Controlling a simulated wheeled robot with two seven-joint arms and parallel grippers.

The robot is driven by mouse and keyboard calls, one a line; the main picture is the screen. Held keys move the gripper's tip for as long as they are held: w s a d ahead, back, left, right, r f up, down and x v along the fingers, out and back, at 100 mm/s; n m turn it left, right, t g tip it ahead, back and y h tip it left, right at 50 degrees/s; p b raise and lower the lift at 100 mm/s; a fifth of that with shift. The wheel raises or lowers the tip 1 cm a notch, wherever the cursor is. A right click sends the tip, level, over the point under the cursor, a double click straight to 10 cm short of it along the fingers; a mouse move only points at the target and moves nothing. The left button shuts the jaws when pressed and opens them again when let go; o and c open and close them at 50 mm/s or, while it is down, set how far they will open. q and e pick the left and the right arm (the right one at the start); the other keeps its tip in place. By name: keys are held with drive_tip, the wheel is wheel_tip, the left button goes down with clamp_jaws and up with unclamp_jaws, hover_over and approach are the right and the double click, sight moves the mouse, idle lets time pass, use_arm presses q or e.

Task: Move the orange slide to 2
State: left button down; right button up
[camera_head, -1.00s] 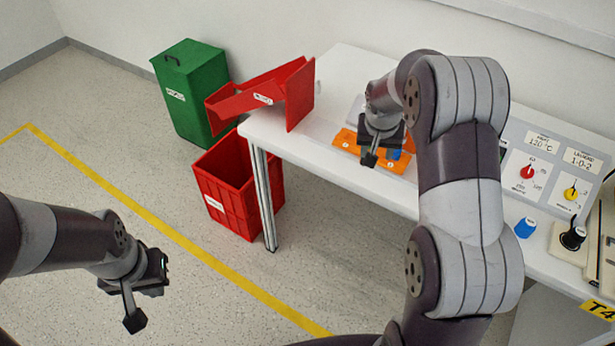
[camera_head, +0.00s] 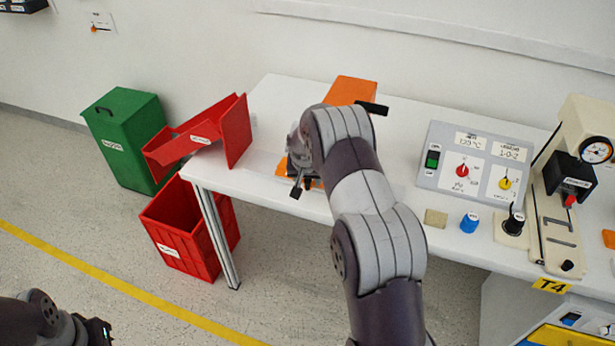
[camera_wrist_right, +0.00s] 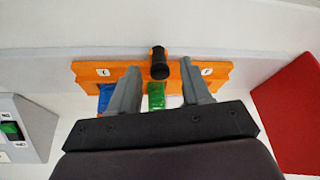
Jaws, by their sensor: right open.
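The orange panel (camera_wrist_right: 88,76) in the right wrist view carries two white labels (camera_wrist_right: 207,71), too small to read surely. A black knob (camera_wrist_right: 160,55) sits between them. Blue (camera_wrist_right: 106,95) and green (camera_wrist_right: 156,97) pieces lie against the panel. My right gripper (camera_wrist_right: 160,72) is open, its fingers on either side of the knob in the picture; contact cannot be told. In the head view my right gripper (camera_head: 303,184) is low over the table, and little of the orange panel (camera_head: 308,183) shows under it. My left gripper (camera_head: 100,331) is partly cut off at the lower left.
An orange box (camera_head: 350,91) with a black handle (camera_head: 372,108) stands behind my right arm. A red chute (camera_head: 236,132) is left on the table (camera_head: 272,95). A control panel (camera_head: 440,180) and a blue knob (camera_head: 469,222) are right. Red (camera_head: 185,240) and green bins (camera_head: 125,140) stand left.

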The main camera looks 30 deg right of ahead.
clamp_jaws()
drive_tip(key=s+d, duration=0.4)
drive_tip(key=s, duration=0.1)
drive_tip(key=shift+s+d+p, duration=0.25)
drive_tip(key=shift+d+p, duration=0.1)
unclamp_jaws()
drive_tip(key=v, duration=1.2)
drive_tip(key=shift+a+r+b, duration=0.15)
drive_tip(key=shift+r+b, duration=0.15)
drive_tip(key=shift+b, duration=0.1)
